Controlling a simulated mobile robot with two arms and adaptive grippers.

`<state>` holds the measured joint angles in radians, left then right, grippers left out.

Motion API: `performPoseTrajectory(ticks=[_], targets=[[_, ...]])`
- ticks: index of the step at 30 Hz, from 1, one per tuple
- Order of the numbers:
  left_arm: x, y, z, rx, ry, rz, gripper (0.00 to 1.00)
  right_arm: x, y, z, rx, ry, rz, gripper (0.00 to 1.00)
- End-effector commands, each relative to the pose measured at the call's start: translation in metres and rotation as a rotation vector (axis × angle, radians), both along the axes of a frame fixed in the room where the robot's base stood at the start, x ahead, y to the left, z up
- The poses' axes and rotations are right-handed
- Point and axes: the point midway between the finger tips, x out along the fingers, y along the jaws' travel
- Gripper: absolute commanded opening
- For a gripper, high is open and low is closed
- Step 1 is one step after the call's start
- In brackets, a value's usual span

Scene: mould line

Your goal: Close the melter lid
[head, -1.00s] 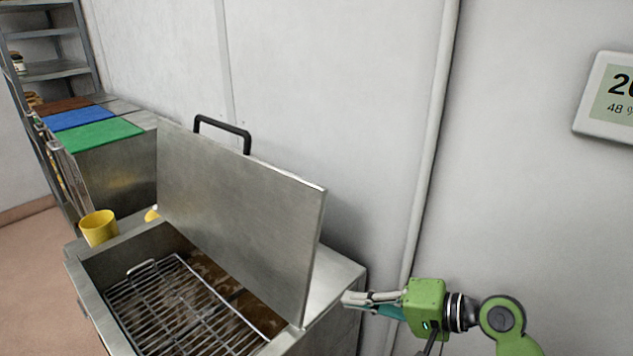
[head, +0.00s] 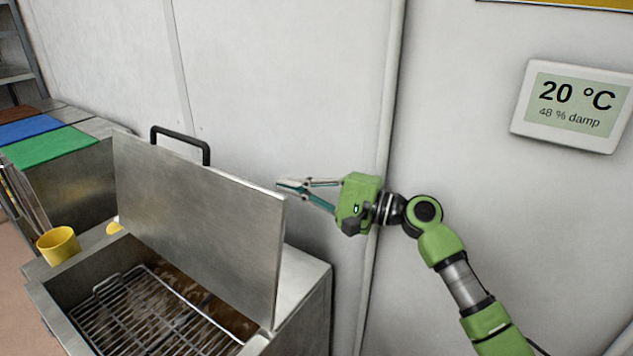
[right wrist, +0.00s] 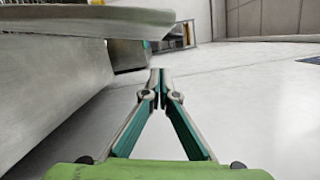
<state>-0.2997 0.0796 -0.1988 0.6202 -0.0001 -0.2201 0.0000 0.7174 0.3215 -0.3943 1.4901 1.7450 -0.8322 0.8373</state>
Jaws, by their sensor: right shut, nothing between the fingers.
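The melter lid (head: 200,225) is a flat steel plate standing open, tilted up steeply at the back of the melter. Its black handle (head: 181,142) is on the top edge. The melter (head: 299,296) is a steel box with a wire rack (head: 150,315) over brown contents inside. My right gripper (head: 283,185) is shut and empty, beside the lid's upper right corner, near the wall. In the right wrist view its closed fingertips (right wrist: 159,75) point past a steel edge on the left that looks like the lid. I cannot tell whether they touch the lid. My left gripper is not in view.
A yellow cup (head: 58,245) stands at the melter's left edge. A counter with green (head: 48,148), blue (head: 36,128) and brown boards is at the left. A wall pipe (head: 385,100) runs behind my right arm. A wall display (head: 571,106) reads 20 °C.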

Motion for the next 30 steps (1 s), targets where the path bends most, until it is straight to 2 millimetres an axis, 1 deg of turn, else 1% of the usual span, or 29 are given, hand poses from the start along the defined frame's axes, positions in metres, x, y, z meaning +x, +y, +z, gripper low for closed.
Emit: performPoseTrajectory(ticks=[1, 3, 9, 23, 30], targets=[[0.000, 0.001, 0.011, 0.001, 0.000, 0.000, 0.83, -0.003, 0.007, 0.006, -0.002, 0.001, 0.003, 0.00], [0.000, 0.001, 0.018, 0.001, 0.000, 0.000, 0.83, -0.013, 0.012, 0.009, -0.002, -0.001, 0.001, 0.00], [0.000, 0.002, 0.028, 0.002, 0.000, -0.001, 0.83, -0.027, 0.023, 0.010, -0.002, 0.000, 0.000, 0.00], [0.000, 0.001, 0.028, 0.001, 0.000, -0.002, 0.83, -0.030, 0.025, 0.009, -0.002, -0.001, 0.000, 0.00], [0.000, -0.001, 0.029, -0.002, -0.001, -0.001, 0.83, -0.034, 0.028, 0.014, -0.030, -0.039, 0.001, 0.00]])
